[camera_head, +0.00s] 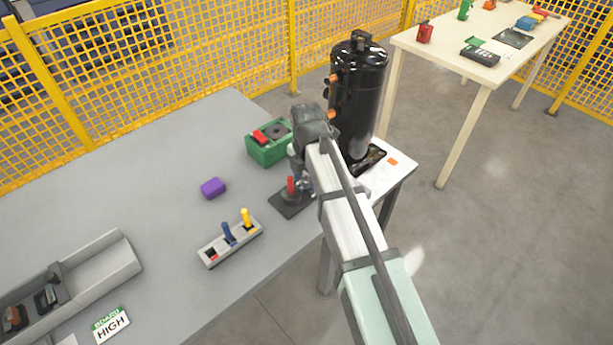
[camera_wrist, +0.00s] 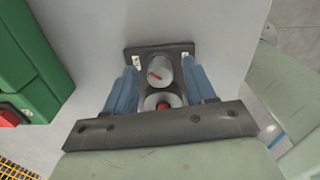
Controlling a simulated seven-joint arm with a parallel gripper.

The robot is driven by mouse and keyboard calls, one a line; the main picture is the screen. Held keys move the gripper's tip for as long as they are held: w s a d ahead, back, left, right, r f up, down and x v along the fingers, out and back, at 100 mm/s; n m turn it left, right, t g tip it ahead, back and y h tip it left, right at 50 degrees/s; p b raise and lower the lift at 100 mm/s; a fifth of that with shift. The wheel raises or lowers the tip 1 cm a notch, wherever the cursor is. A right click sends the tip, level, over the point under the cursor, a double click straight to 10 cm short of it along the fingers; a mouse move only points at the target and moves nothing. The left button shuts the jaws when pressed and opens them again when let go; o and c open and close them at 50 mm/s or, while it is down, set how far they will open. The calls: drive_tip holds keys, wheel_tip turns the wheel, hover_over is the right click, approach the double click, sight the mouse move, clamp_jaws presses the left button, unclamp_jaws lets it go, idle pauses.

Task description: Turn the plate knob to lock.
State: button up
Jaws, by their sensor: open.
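A dark plate (camera_head: 290,203) with a red upright part (camera_head: 291,187) lies near the front edge of the grey table. In the wrist view the dark plate (camera_wrist: 133,53) carries a grey round knob (camera_wrist: 160,70) with a red mark, and a second grey round part (camera_wrist: 162,101) with red on it is nearer the camera. My gripper (camera_wrist: 163,82) is open, its blue fingers on either side of these parts, with gaps visible. In the head view my gripper is over the plate, partly hidden by my arm. I cannot tell its height above the plate.
A green box (camera_head: 268,147) with a red switch stands close behind the plate; it also shows in the wrist view (camera_wrist: 25,60). A black compressor (camera_head: 358,95) stands behind my arm. A switch panel (camera_head: 231,243), purple block (camera_head: 213,188) and grey tray (camera_head: 105,270) lie leftward.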

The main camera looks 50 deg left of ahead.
clamp_jaws()
idle(0.5)
drive_tip(key=shift+m, duration=0.3)
drive_tip(key=m, duration=0.4)
drive_tip(key=shift+m, duration=0.3)
drive_tip(key=m, duration=0.5)
drive_tip(key=shift+m, duration=0.3)
unclamp_jaws()
